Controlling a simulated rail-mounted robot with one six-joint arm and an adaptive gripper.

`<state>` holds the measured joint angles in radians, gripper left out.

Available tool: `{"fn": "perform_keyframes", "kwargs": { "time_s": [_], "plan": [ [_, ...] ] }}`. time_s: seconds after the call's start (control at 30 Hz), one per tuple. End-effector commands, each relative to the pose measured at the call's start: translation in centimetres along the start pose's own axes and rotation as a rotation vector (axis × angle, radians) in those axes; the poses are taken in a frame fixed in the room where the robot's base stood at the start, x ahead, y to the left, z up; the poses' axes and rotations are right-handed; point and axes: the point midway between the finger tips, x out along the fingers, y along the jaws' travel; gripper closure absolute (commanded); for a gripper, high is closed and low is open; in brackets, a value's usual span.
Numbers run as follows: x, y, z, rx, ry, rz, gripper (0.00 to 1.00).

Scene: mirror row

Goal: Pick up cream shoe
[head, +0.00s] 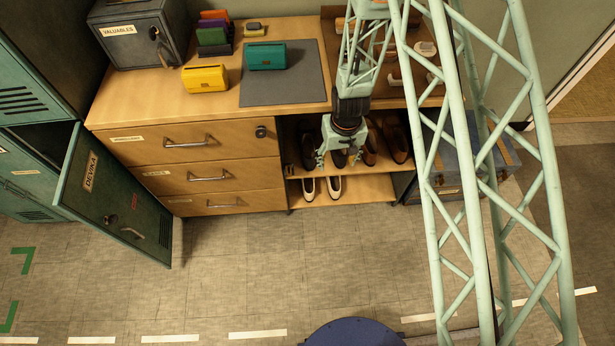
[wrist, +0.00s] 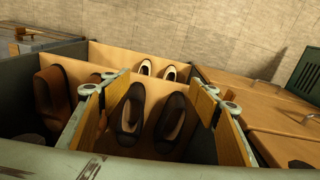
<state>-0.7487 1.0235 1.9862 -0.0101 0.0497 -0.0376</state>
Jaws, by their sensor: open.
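A pair of cream shoes stands side by side on the lower shelf of the open rack, the left one (head: 308,188) and the right one (head: 334,187). The wrist view shows the pair at the far end, one shoe (wrist: 145,67) beside the other (wrist: 170,73), with dark insides. My gripper (head: 339,162) is open and empty, pointing down at the front of the rack above the cream pair. In the wrist view, dark shoes (wrist: 130,110) on the upper shelf lie between and below the fingers.
Brown shoes (head: 370,148) stand on the upper shelf beside my gripper. The drawer cabinet (head: 195,175) adjoins the rack on the left, and a grey-blue box (head: 470,150) stands on the right. The floor (head: 235,265) in front is clear. A green locker door (head: 115,200) hangs open.

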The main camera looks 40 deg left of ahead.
Motion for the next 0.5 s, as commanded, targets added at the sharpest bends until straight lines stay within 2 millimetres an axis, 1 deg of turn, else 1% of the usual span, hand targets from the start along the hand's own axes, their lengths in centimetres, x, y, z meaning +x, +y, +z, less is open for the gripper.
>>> {"fn": "perform_keyframes", "kwargs": {
  "time_s": [0.03, 0.27, 0.5],
  "plan": [
    [1.4, -0.5, 0.0, -0.002, 0.001, -0.001, 0.44],
    [7.0, -2.2, -0.7, -0.001, 0.028, -0.002, 0.44],
    [13.5, -4.0, -1.5, 0.007, 0.069, -0.003, 0.44]
  ]
}}
